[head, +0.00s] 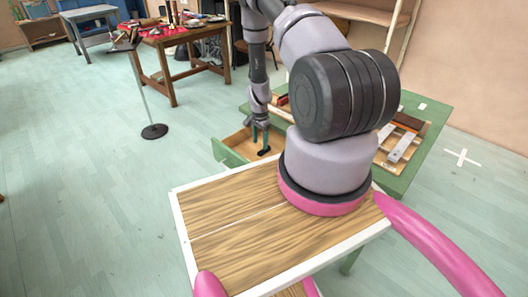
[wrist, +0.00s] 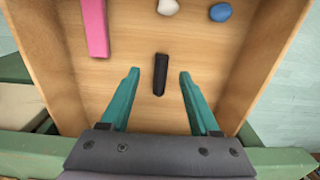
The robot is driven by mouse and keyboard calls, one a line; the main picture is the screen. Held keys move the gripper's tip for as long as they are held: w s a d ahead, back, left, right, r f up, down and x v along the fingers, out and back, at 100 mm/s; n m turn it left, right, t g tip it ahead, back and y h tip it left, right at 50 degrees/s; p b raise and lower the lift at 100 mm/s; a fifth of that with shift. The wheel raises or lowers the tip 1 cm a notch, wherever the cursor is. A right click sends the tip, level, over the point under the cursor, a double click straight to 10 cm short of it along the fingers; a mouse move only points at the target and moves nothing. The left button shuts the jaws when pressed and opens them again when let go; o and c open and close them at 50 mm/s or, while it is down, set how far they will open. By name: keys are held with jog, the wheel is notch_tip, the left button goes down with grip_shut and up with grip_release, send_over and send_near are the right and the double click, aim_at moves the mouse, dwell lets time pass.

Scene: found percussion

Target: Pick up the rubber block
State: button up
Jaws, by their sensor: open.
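A small black block (wrist: 160,76), which looks like the rubber block, lies on the wooden floor of an open drawer (wrist: 115,112). In the head view the black block (head: 264,151) shows just below my fingertips. My gripper (wrist: 159,73) is open, with its teal fingers pointing into the drawer. In the wrist view the block sits between the two fingertips, with a gap on each side. In the head view my gripper (head: 260,136) is over the drawer; whether the fingertips reach the block's height is unclear.
The drawer also holds a pink block (wrist: 95,27), a white object (wrist: 168,6) and a blue rounded object (wrist: 220,12). Wooden side walls stand on both sides. The drawer belongs to a green table (head: 408,182) with a wooden frame on top. Open floor lies to the left.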

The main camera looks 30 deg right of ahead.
jog(key=shift+w+a+f, duration=0.1)
jog(key=shift+a+f, duration=0.05)
jog(key=shift+f, duration=2.6)
grip_shut()
